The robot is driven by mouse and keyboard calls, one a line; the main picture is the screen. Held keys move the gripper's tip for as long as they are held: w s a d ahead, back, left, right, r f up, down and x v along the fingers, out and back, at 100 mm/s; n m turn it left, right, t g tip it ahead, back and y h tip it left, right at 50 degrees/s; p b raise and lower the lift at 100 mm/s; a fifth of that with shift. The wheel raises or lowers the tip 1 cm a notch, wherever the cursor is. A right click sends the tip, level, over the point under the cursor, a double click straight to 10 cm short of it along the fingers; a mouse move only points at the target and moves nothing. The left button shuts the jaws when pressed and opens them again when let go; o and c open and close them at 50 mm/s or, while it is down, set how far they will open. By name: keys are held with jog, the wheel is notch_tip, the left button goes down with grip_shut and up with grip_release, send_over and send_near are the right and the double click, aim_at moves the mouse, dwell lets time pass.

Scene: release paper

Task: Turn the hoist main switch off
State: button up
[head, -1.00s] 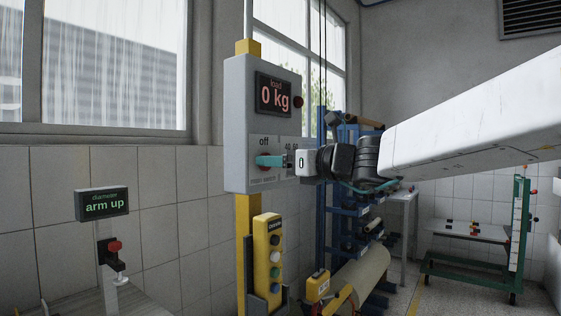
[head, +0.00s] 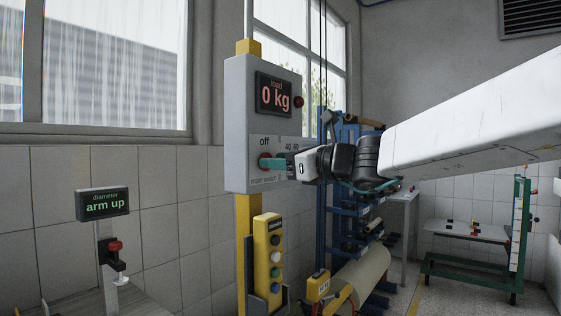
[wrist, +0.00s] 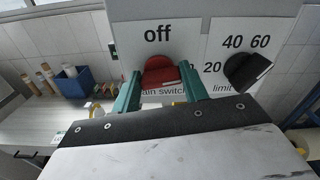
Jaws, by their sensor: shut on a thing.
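The hoist main switch is a red knob (wrist: 160,73) on the grey control box (head: 237,130), below the word "off". In the wrist view my gripper (wrist: 161,82) has its two teal fingers on either side of the knob, shut on it. In the head view my gripper (head: 274,163) reaches in from the right, and its fingers hide most of the knob. The lower "main switch" label is partly covered. I cannot tell the knob's exact pointing direction. The box display (head: 275,95) reads load 0 kg.
A black limit knob (wrist: 247,72) with marks 20, 40 and 60 sits close right of the switch. A yellow button pendant (head: 267,255) hangs below the box. A blue rack (head: 335,215) stands behind.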

jog(key=shift+s+a+f+n, duration=0.1)
jog(key=shift+f+n, duration=0.05)
jog(key=shift+n, duration=3.8)
jog(key=shift+s+a+f+n, duration=0.1)
jog(key=shift+n, duration=3.85)
jog(key=o, duration=1)
jog(key=shift+s+d, duration=0.1)
jog(key=v, duration=0.7)
jog(key=shift+s+d, duration=0.2)
jog(key=shift+d, duration=0.05)
